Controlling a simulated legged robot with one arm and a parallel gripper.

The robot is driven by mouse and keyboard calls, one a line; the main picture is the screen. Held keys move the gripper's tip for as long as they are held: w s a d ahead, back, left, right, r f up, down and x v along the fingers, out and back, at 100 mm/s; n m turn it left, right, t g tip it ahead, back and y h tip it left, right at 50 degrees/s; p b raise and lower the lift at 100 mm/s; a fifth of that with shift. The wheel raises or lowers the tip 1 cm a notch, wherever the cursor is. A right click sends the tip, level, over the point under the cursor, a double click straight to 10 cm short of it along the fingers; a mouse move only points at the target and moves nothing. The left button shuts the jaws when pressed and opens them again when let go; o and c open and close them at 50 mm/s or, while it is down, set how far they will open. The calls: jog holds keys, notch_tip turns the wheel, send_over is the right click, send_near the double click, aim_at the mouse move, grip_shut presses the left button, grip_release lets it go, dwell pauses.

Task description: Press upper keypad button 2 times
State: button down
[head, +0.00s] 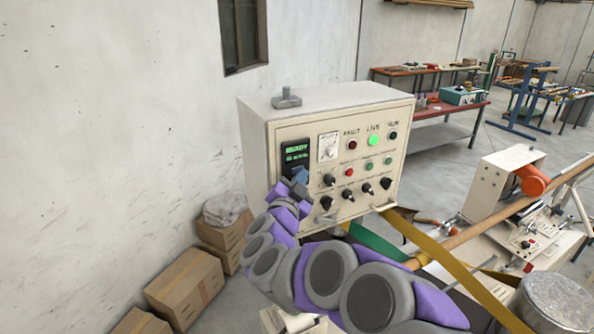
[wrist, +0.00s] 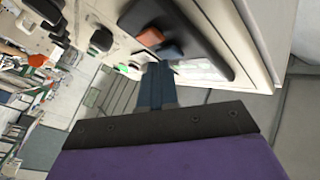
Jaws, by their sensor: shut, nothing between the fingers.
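The dark keypad module (head: 295,151) with a green display is at the left of the control box face in the head view; its lower part is hidden behind my gripper (head: 301,175). In the wrist view, the keypad (wrist: 190,28) shows an orange button (wrist: 150,37) and a dark blue button (wrist: 171,51). The blue one sits nearer the display (wrist: 205,68), so it appears to be the upper button. My gripper (wrist: 158,68) is shut and empty, its blue fingertips just short of the blue button. I cannot tell whether they touch it.
The cream control box (head: 260,150) also carries lamps, several black knobs (head: 367,188) and a red button (head: 349,172) close to the right of my arm. A grey fitting (head: 287,98) stands on top. Cardboard boxes (head: 185,285) lie at lower left and a winder (head: 500,195) at right.

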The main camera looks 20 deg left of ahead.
jog(key=shift+w+a, duration=0.25)
dwell(0.8)
jog(key=shift+s+d, duration=0.5)
jog(key=shift+d, duration=0.15)
jog(key=shift+d, duration=0.1)
jog(key=s+d+b, duration=0.1)
jog(key=s+d, duration=0.2)
jog(key=shift+s+d, duration=0.1)
jog(key=shift+d, duration=0.25)
dwell(0.4)
jog(key=shift+a, duration=0.1)
dwell(2.3)
